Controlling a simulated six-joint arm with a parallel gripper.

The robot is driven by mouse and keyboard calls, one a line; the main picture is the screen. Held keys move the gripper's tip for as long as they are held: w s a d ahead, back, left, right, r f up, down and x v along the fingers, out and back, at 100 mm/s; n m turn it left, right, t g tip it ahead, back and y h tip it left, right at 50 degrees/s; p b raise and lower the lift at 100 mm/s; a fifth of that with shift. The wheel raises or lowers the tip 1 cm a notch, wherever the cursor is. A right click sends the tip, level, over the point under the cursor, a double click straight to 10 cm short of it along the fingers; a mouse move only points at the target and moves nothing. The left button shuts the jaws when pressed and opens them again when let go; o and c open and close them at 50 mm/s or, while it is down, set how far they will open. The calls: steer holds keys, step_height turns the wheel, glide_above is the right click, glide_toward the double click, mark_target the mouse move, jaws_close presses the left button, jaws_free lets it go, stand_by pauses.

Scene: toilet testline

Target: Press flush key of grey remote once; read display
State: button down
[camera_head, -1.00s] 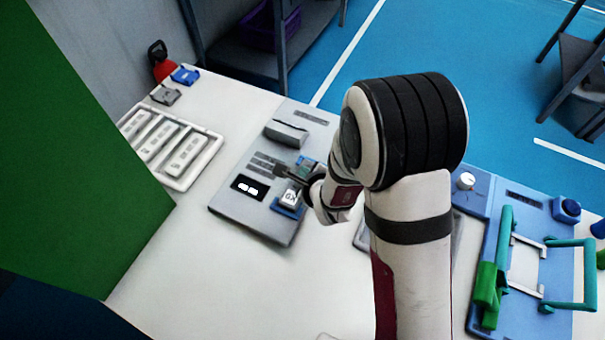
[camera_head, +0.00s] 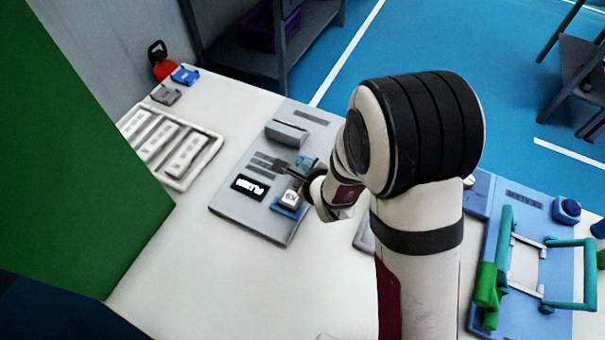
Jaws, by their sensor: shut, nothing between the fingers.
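A grey test panel (camera_head: 238,215) lies on the white table. On it a black display (camera_head: 249,188) shows white letters that look like "FLUSH", seen at a slant. A grey remote (camera_head: 287,133) sits on the panel's far part. A white block with dark marking (camera_head: 291,197) sits in a blue holder to the right of the display. My gripper (camera_head: 276,165) is shut with nothing in it, its thin tip over the panel between the grey remote and the display. Whether the tip touches anything cannot be told. My wrist hides the panel's right side.
A white tray (camera_head: 212,152) with several white remotes stands at the left. A grey clip (camera_head: 166,95) and a blue clip (camera_head: 185,75) lie at the far-left corner. A blue fixture (camera_head: 553,270) with green handles stands at the right.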

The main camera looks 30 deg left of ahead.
steer(key=shift+r, duration=0.1)
steer(key=shift+r, duration=2.45)
steer(key=s+d+r+n+g+h, duration=0.1)
steer(key=s+d+r+n+h, duration=0.15)
steer(key=d, duration=0.55)
steer(key=s+d+r+n+g+h, duration=0.1)
steer(key=d+r+n+h, duration=0.15)
steer(key=d, duration=0.65)
steer(key=s+d+r+n+g, duration=0.2)
steer(key=s+d+n, duration=0.2)
steer(key=s, duration=0.5)
steer(key=s+d+r+n+g, duration=0.3)
steer(key=s+d+n, duration=0.1)
steer(key=s, duration=0.5)
steer(key=shift+s+r+y, duration=0.25)
steer(key=shift+r+y, duration=0.05)
